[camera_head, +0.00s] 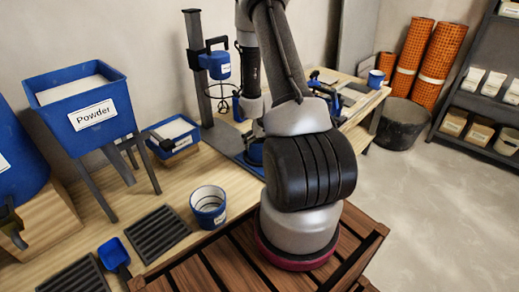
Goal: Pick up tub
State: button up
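A round blue tub (208,208) with a pale inside and a white label stands upright on the wooden bench, left of my arm. A second, rectangular blue container (181,146) with pale contents and a label sits further back. A blue object (254,153), possibly another tub, shows partly behind my arm at the mixer stand's base. My gripper (257,132) points down just above this object. My arm hides much of the gripper, so its fingers and any contact are unclear.
A blue powder hopper (94,115) on legs stands left. Black ridged trays (160,233) and a blue scoop (114,254) lie in front. A dark bucket (401,124) stands on the floor; the right floor is clear.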

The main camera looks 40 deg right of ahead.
jog(key=c, duration=1.4)
